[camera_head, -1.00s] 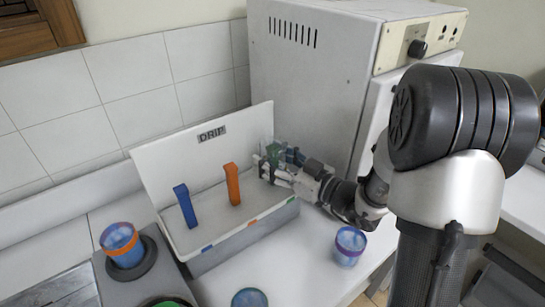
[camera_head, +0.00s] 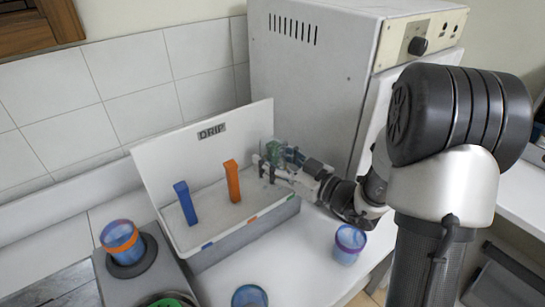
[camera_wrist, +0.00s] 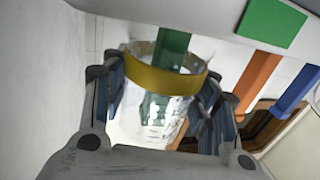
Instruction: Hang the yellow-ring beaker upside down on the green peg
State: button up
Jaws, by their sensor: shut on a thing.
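The yellow-ring beaker (camera_wrist: 165,82) is clear glass. My gripper (camera_wrist: 160,110) is shut on it, with a finger on each side below the ring in the wrist view. That view is upside down relative to the rack, so the beaker's mouth faces down. The green peg (camera_wrist: 172,45) enters the mouth, and its green shows through the glass. In the head view my gripper (camera_head: 266,168) is at the right end of the drip rack (camera_head: 205,160), and the green peg (camera_head: 292,156) is partly hidden there. Whether the beaker rests on the peg I cannot tell.
An orange peg (camera_head: 232,182) and a blue peg (camera_head: 185,203) stand empty to the left. A purple-ring beaker (camera_head: 349,244) stands on the counter right of the rack. An orange-ring beaker (camera_head: 122,243) sits on a grey unit at left. A white cabinet (camera_head: 310,80) stands close behind my arm.

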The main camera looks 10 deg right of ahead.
jog(key=o, duration=1.3)
jog(key=shift+f, duration=0.1)
